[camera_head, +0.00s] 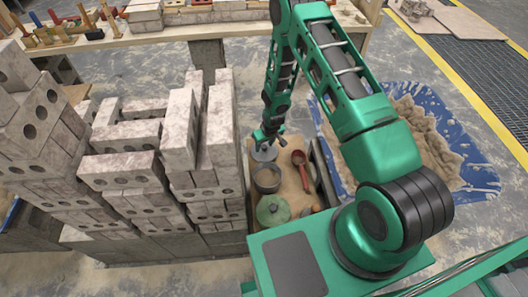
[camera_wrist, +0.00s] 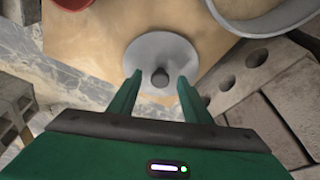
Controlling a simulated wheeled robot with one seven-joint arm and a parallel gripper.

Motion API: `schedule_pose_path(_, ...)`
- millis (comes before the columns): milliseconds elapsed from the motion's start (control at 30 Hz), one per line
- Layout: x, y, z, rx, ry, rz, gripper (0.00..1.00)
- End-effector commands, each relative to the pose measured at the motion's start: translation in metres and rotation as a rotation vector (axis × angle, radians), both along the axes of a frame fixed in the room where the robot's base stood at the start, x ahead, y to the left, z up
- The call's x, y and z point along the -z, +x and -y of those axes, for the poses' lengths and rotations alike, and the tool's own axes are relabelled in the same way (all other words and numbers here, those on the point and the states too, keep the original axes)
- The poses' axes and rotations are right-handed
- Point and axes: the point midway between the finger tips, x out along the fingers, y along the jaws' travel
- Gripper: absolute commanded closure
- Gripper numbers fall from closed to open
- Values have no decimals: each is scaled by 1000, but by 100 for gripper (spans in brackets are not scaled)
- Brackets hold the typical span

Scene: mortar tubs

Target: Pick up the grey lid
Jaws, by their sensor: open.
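The grey lid (camera_wrist: 160,58) is a round disc with a small dark knob in its middle. In the wrist view it lies on a tan board at the top centre. My gripper (camera_wrist: 157,84) is open, with one green finger on each side of the knob in the picture. I cannot tell whether the fingers touch the lid. In the head view the lid (camera_head: 264,153) shows partly behind my gripper (camera_head: 262,138), at the far end of the board.
A grey tub (camera_head: 267,179), a red scoop (camera_head: 301,166) and a green lid (camera_head: 273,209) share the tan board (camera_head: 291,193). Stacked bricks (camera_head: 124,165) rise close on the left. A blue tarp with sand (camera_head: 432,150) lies to the right.

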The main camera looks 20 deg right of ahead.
Motion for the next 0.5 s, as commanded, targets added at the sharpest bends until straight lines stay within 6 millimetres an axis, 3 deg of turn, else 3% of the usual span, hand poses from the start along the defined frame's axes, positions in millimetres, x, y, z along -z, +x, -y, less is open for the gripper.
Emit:
schedule_pose_path(67, 0, 0, 0, 0, 0, 0, 60)
schedule_pose_path(233, 0, 0, 0, 0, 0, 0, 100)
schedule_pose_path(500, 0, 0, 0, 0, 0, 0, 100)
